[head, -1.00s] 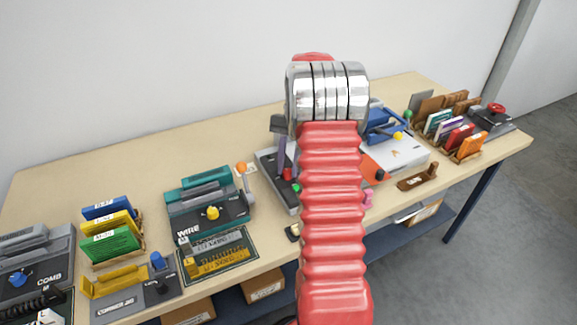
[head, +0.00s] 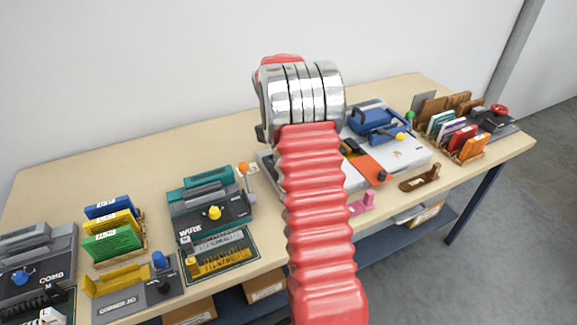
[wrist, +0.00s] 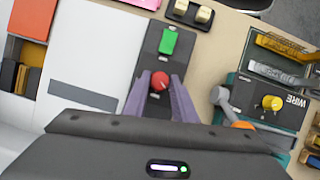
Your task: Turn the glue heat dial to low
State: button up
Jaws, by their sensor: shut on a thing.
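The red dial (wrist: 160,80) is a small round knob on a narrow dark grey machine panel (wrist: 152,62), seen in the wrist view. A green rectangular switch (wrist: 168,41) sits on the same panel beyond it. My gripper (wrist: 159,86) has its two purple fingers on either side of the red dial and is shut on it. The dial's setting marks are too small to read, so I cannot tell where it points. In the head view my arm hides the gripper, the dial and most of that panel.
The teal wire machine (head: 210,200) with a yellow knob stands to the left. A white machine with a blue press (head: 378,118) stands to the right. A pink piece (head: 362,203) lies near the table's front edge. Bare tabletop (head: 130,160) shows behind the machines.

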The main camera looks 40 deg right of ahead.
jog(key=shift+a+n+h, duration=0.1)
jog(key=shift+n+h, duration=0.4)
jog(key=shift+n, duration=0.8)
jog(key=o, duration=1)
jog(key=shift+w+r, duration=0.1)
jog(key=v, duration=1.3)
jog(key=shift+a+r, duration=0.15)
jog(key=shift+r, duration=0.05)
